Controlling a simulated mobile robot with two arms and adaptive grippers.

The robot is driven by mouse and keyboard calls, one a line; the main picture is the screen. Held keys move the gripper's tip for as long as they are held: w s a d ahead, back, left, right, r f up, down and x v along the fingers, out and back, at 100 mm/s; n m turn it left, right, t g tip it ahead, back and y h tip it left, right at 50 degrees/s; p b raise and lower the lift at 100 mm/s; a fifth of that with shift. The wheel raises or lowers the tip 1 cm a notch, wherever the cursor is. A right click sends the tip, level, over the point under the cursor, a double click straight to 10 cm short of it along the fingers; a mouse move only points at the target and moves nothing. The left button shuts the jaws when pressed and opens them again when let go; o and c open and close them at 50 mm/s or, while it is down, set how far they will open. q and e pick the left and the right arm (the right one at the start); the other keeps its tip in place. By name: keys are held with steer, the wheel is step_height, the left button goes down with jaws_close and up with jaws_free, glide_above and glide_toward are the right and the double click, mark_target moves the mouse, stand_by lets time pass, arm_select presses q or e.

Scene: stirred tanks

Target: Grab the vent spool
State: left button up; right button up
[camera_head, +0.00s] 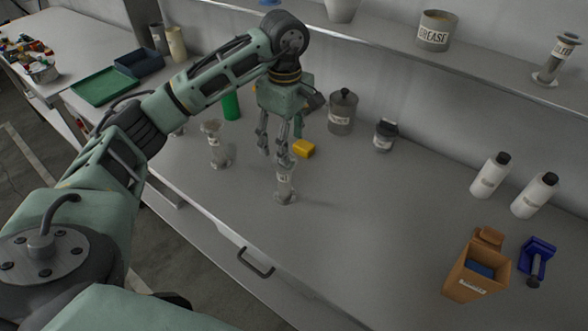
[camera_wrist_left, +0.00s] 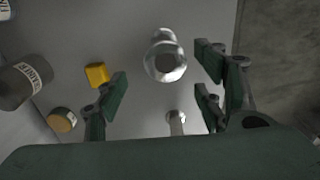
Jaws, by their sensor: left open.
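A clear, flanged spool with a label (camera_head: 285,185) stands upright on the bench; its label is too small to read surely as the vent spool. My left gripper (camera_head: 275,159) is open, pointing down just above and behind it. In the left wrist view the spool's round top (camera_wrist_left: 165,57) lies beyond the open fingers (camera_wrist_left: 162,90), apart from them. A similar labelled spool (camera_head: 214,146) stands to the left; what appears to be it shows low in the left wrist view (camera_wrist_left: 176,122). A third flanged spool (camera_head: 557,58) stands on the shelf. My right gripper is not in view.
A yellow block (camera_head: 304,149) lies close behind the gripper. A dark jar (camera_head: 341,112), a small jar (camera_head: 384,135) and a green cylinder (camera_head: 231,106) stand farther back. White bottles (camera_head: 491,176) and an orange box (camera_head: 478,274) are at right. The bench's front middle is clear.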

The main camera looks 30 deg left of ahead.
mark_target(285, 180)
arm_select(q)
steer(key=f+p, duration=0.1)
steer(key=s+f+p, duration=0.1)
steer(key=f, duration=0.1)
steer(key=shift+s+a+f, duration=0.1)
steer(key=shift+a, duration=0.05)
steer(key=f, duration=0.1)
steer(key=f+p, duration=0.1)
steer(key=f, duration=0.1)
steer(key=shift+w, duration=0.35)
steer(key=shift+f, duration=0.45)
steer(key=c, duration=1.5)
steer(key=shift+w, duration=0.1)
jaws_close()
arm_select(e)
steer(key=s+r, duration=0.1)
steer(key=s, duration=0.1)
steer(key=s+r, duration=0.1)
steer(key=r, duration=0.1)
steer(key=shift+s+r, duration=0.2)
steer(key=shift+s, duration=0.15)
